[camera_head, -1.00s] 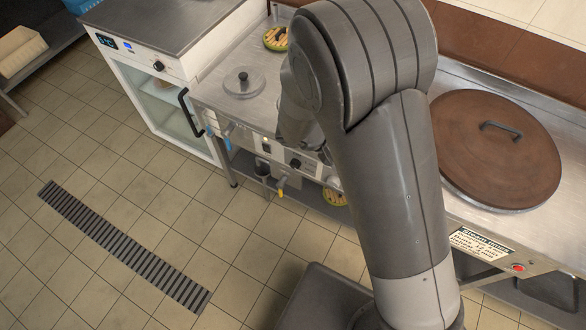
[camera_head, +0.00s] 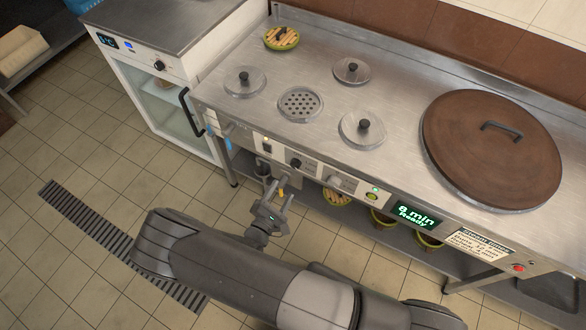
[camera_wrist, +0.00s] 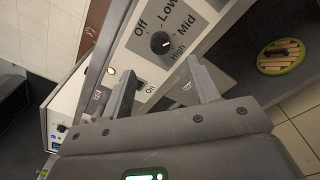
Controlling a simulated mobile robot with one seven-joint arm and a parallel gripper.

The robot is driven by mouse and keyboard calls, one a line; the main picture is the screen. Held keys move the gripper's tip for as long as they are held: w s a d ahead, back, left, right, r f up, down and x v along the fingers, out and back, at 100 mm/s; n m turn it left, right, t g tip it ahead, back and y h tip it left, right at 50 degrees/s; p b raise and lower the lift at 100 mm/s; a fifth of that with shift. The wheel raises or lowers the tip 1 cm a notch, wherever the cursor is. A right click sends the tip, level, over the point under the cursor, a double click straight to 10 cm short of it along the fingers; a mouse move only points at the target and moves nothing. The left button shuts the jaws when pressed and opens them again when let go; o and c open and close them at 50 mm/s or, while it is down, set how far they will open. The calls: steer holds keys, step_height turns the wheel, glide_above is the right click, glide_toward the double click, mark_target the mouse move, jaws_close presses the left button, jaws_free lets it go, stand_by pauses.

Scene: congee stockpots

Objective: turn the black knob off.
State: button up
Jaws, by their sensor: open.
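The black knob (camera_head: 296,163) is on the front panel of the steel counter. In the wrist view, the black knob (camera_wrist: 160,43) sits on a grey dial plate (camera_wrist: 185,22) marked Off, Low, Mid and High. A small pale mark shows on the knob, but I cannot tell for sure which label it points at. My gripper (camera_head: 279,196) is below and in front of the panel, apart from the knob. In the wrist view, my gripper (camera_wrist: 165,76) is open and empty, its two fingers pointing toward the panel with the knob beyond them.
A switch (camera_head: 267,147) is left of the knob and a display (camera_head: 413,215) reading "8 min Ready" is to its right. Several pot lids and a large brown lid (camera_head: 490,145) lie on top. A fridge (camera_head: 160,100) stands left.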

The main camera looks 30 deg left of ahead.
mark_target(294, 166)
steer(key=w, duration=0.7)
steer(key=w+a, duration=0.1)
steer(key=w, duration=0.2)
steer(key=shift+w+f, duration=0.2)
steer(key=shift+f, duration=0.05)
steer(key=c, duration=1)
steer(key=shift+o, duration=0.2)
